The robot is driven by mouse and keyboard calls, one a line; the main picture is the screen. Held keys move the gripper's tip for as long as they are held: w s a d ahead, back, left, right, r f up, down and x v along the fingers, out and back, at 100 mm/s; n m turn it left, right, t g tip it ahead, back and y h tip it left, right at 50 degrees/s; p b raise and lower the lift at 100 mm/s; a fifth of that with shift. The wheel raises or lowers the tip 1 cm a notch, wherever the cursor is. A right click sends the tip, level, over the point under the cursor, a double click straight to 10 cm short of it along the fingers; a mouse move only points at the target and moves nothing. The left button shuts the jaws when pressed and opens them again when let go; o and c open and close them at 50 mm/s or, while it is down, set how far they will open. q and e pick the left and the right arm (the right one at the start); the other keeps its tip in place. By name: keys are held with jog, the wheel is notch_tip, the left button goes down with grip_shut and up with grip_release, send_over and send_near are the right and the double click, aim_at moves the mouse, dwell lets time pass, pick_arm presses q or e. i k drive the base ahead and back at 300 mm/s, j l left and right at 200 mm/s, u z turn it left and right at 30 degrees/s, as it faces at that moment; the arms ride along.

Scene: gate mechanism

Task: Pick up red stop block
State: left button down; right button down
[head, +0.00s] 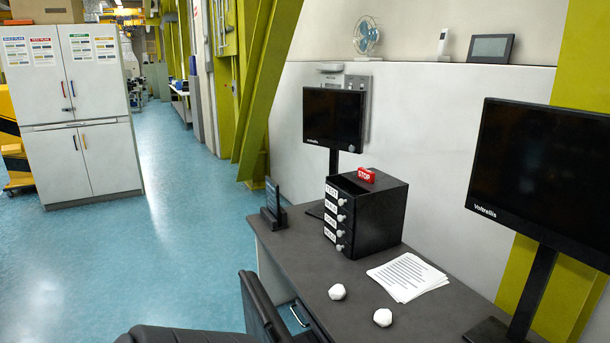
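The red stop block (366,175) is small and bears the white word STOP. It sits on top of the black drawer box (376,213), near its back edge. The box stands on the dark desk (330,272) and has several labelled drawers with round knobs on its left face. Neither of my grippers shows in the head view.
Two monitors (333,116) (546,178) flank the box. Blue floor (185,240) is open to the left.

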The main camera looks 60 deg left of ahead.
aim_at(363, 173)
jog(key=u, duration=1.65)
jog(key=i+j, duration=0.1)
jog(key=j, duration=0.65)
jog(key=i+j, duration=0.15)
jog(key=j, duration=0.25)
jog(key=i+j, duration=0.2)
jog(key=j, duration=0.15)
jog(key=i+j, duration=0.25)
jog(key=i+j+z, duration=0.1)
jog(key=j, duration=0.35)
jog(key=i+j, duration=0.3)
jog(key=i+j+z, duration=0.1)
jog(key=j, duration=0.35)
jog(key=i+j, duration=0.3)
jog(key=j, duration=0.1)
